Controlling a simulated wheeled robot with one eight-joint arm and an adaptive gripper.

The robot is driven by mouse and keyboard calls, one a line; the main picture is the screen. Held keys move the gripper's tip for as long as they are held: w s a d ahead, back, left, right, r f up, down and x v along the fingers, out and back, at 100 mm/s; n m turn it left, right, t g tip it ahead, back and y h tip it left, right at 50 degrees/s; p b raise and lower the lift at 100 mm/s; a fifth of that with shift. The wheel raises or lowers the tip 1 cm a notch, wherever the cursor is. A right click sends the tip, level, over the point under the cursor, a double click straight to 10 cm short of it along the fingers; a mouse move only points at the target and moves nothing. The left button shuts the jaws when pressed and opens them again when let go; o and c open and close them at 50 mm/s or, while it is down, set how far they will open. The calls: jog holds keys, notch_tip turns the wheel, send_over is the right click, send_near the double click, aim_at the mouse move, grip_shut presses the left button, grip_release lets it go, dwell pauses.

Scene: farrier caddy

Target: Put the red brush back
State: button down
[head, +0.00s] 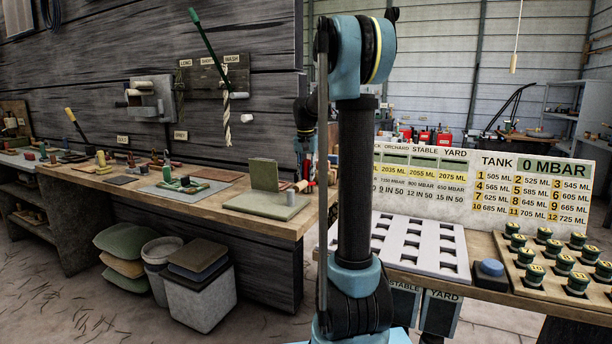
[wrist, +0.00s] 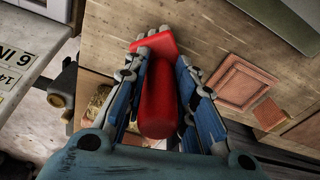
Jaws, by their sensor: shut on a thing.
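The red brush (wrist: 158,95) lies lengthwise between the blue fingers of my gripper (wrist: 160,68) in the wrist view. My gripper is shut on it. The brush has a rounded red body that widens at the far end, with pale tufts along that edge. A wooden surface lies beyond it; I cannot tell whether the brush touches it. In the head view my arm hides most of the gripper. A bit of red shows beside the arm, by the right end of the left wooden bench (head: 225,196).
A green upright board (head: 264,174) stands on a green pad (head: 262,207) on the bench. A grey mat (head: 200,192) with small tools lies left of it. A white slotted rack (head: 440,250) and dark green jars (head: 553,248) occupy the right bench. A reddish panel (wrist: 240,88) lies on the wood.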

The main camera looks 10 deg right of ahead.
jog(key=shift+f, duration=0.4)
dwell(0.4)
jog(key=c, duration=1.2)
grip_release()
jog(key=shift+c, duration=0.2)
jog(key=r, duration=0.8)
jog(key=s+r, duration=0.1)
jog(key=r, duration=0.2)
jog(key=shift+s+a+r, duration=0.1)
jog(key=shift+a+r, duration=0.25)
jog(key=shift+r, duration=0.05)
jog(key=shift+s+a+r, duration=0.1)
jog(key=shift+s+r, duration=0.05)
jog(key=shift+r, duration=0.95)
jog(key=shift+s+r, duration=0.1)
jog(key=shift+r, duration=1)
